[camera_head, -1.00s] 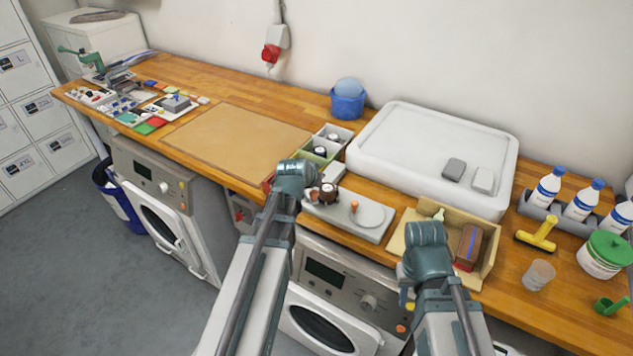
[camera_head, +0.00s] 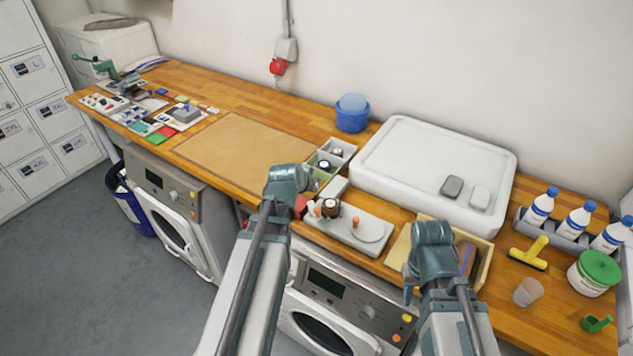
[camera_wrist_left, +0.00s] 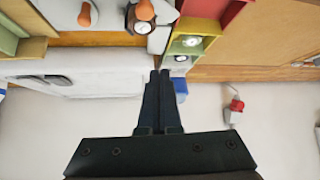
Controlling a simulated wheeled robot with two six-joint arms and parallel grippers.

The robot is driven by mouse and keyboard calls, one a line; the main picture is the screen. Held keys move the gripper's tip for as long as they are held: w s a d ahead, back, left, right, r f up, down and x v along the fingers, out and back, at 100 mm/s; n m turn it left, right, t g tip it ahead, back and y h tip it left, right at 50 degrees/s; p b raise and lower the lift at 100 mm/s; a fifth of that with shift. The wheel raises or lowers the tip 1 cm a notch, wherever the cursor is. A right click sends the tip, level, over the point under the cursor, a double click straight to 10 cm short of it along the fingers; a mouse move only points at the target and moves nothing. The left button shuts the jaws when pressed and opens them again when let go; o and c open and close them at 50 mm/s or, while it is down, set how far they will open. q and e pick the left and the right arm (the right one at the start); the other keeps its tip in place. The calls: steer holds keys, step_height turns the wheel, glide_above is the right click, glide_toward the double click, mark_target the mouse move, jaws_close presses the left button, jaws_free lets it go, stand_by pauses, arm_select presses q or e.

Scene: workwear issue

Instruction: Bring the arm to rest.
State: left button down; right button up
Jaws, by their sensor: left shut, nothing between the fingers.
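My left arm (camera_head: 287,180) reaches up from below in the head view, in front of the bench. Its fingers are hidden there. In the left wrist view my left gripper (camera_wrist_left: 160,76) shows its two dark fingers together, with nothing between them. My right arm (camera_head: 432,248) stands at the front edge, over a tan open tray (camera_head: 482,268). The right fingers are mostly hidden behind the wrist, so I cannot tell whether they are open.
A grey board (camera_head: 337,228) with a dark round gauge lies between the arms. A white basin (camera_head: 420,165), a blue tub (camera_head: 351,116) and bottles (camera_head: 578,222) stand behind. Machines (camera_head: 185,215) stand under the bench. The brown mat (camera_head: 240,150) is bare.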

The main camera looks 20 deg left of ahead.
stand_by(0.3)
arm_select(q)
steer(key=shift+d+f, duration=0.25)
steer(key=shift+d, duration=0.1)
steer(key=s+d+f+m+g+h+b, duration=0.1)
steer(key=s+d+f+g+b, duration=0.2)
steer(key=d, duration=0.4)
steer(key=s+d+f+m+g+b, duration=0.1)
steer(key=s+d+f+m+g, duration=0.1)
steer(key=s+d+f, duration=0.5)
steer(key=s+d+f+m+g+y+b, duration=0.1)
steer(key=s+d+g, duration=0.3)
steer(key=s+d, duration=0.4)
steer(key=shift+s+f+y+b, duration=0.15)
steer(key=shift+s+y+b, duration=0.35)
steer(key=shift+s, duration=0.75)
